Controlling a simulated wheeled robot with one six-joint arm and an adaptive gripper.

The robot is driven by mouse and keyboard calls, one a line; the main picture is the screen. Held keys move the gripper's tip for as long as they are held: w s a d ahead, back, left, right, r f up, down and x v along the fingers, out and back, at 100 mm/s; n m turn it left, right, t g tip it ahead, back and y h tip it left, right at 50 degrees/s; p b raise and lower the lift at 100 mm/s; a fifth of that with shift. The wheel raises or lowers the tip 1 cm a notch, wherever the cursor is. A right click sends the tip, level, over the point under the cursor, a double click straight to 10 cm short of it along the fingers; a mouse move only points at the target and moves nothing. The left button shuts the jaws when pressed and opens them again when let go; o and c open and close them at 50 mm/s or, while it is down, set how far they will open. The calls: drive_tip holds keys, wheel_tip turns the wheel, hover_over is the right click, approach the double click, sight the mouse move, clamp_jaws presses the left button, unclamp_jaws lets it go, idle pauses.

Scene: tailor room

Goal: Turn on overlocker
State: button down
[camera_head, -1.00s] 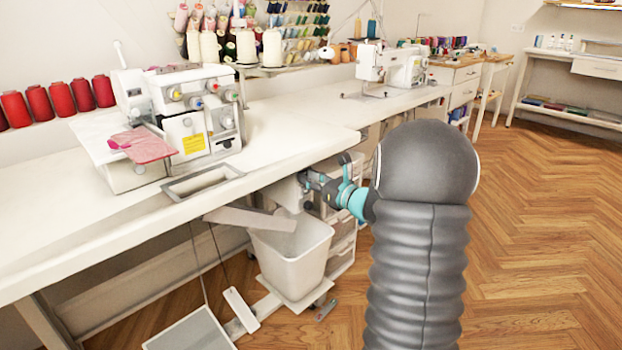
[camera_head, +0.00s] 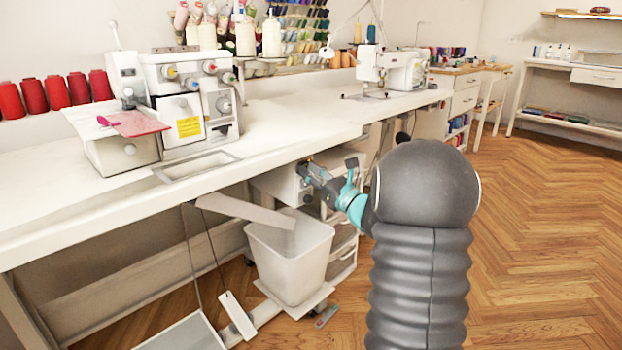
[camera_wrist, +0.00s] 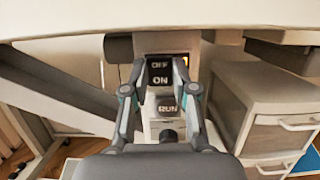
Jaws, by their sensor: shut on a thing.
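The overlocker (camera_head: 188,100), a white machine with coloured dials and a yellow label, stands on the left of the white table. A pale control box (camera_head: 283,186) hangs under the table edge. My gripper (camera_head: 310,172) is at this box. In the wrist view my gripper (camera_wrist: 160,68) has its two fingers on either side of a dark switch (camera_wrist: 159,73) marked OFF and ON, and is shut on it. A RUN label (camera_wrist: 167,104) shows below the switch. Whether the switch is pressed cannot be told.
The table edge (camera_wrist: 235,17) runs close above my gripper. A white bin (camera_head: 290,262) stands below the table, with a pedal (camera_head: 238,315) to its left. A drawer unit (camera_wrist: 265,115) is at the right in the wrist view. Open wooden floor (camera_head: 545,230) lies to the right.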

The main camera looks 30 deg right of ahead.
drive_tip(key=c, duration=0.9)
unclamp_jaws()
drive_tip(key=v, duration=1.2)
